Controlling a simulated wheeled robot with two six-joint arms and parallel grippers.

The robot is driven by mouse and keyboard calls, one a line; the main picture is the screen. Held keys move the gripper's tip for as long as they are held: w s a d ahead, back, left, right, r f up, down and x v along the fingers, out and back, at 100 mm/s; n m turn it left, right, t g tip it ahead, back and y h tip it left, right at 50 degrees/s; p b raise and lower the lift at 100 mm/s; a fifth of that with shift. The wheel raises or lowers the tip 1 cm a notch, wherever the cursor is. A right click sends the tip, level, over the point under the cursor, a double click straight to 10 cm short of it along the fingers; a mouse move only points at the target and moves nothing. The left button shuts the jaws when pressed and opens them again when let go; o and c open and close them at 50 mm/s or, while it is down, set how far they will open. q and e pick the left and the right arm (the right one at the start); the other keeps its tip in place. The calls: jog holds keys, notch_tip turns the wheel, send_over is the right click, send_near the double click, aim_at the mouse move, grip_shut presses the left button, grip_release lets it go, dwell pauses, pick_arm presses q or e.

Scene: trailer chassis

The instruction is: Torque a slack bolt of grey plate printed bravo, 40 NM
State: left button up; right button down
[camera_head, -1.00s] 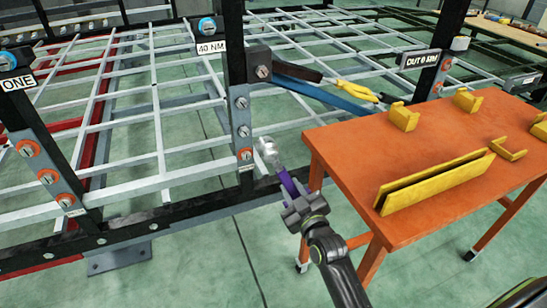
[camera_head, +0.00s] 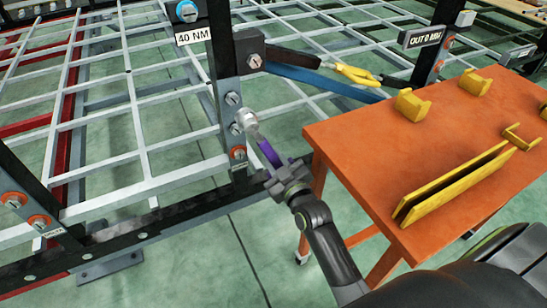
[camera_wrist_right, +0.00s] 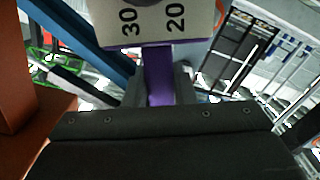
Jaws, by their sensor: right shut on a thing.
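A grey plate (camera_head: 227,82) on the dark post carries a column of bolts: an upper bolt (camera_head: 232,98), a middle bolt (camera_head: 236,128) and a lower bolt (camera_head: 238,153) with an orange ring around it. The small print under the lower bolt is too small to read. A 40 NM sign (camera_head: 193,35) is above on the post. My right gripper (camera_head: 283,177) is shut on the purple handle of a torque wrench (camera_head: 268,153). The wrench's pale head is beside the middle bolt; contact cannot be told. In the wrist view the wrench (camera_wrist_right: 158,75) shows a dial marked 30 and 20. My left gripper is not in view.
An orange table (camera_head: 350,130) with yellow brackets (camera_head: 455,182) stands right of the post. Another plate at left has bolts with orange rings (camera_head: 38,222). Floor is open below the chassis rail.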

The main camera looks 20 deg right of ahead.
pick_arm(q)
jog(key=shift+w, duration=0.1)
